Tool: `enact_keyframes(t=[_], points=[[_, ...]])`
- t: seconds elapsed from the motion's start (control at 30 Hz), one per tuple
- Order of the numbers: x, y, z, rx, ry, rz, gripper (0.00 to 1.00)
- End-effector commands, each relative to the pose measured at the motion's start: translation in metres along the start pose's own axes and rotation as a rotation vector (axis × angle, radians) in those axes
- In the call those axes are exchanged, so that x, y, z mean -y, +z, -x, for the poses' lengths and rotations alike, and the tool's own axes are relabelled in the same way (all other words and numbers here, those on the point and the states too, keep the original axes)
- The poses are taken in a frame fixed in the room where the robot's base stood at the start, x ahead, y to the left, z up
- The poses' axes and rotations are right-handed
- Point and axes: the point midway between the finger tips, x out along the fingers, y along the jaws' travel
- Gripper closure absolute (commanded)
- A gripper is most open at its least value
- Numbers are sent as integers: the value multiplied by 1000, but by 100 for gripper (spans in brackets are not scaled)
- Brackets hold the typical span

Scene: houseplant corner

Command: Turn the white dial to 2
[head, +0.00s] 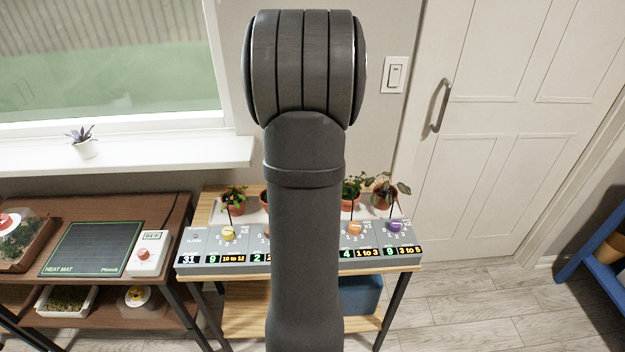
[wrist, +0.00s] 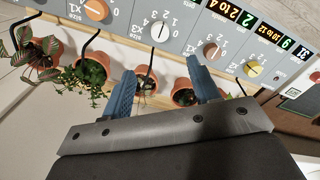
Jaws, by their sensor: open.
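The white dial (wrist: 160,31) shows in the wrist view at the upper middle of the grey control panel (wrist: 185,22), with small numerals around it. A dark line crosses its face, but I cannot tell for sure which numeral it marks. In the head view my arm hides the white dial. My gripper (wrist: 160,66) is in the wrist view, its two blue fingers spread apart with nothing held between them. In the picture, the fingertips lie below the white dial, to its left and right, apart from it. The gripper is hidden in the head view.
An orange dial (wrist: 97,9), a brown dial (wrist: 211,51) and a yellow dial (wrist: 253,68) flank the white one. Several potted plants (wrist: 92,70) with thin black tubes stand behind the panel. A brown bench with a heat mat (head: 95,248) is at left.

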Motion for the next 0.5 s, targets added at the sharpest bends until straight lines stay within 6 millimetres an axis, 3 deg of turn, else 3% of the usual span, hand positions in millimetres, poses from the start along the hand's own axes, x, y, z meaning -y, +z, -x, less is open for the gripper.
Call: enact_keyframes(t=[0.2, 0.5], points=[[0, 0, 27, -1, 1, 0, 44], [0, 0, 31, 1, 0, 0, 44]])
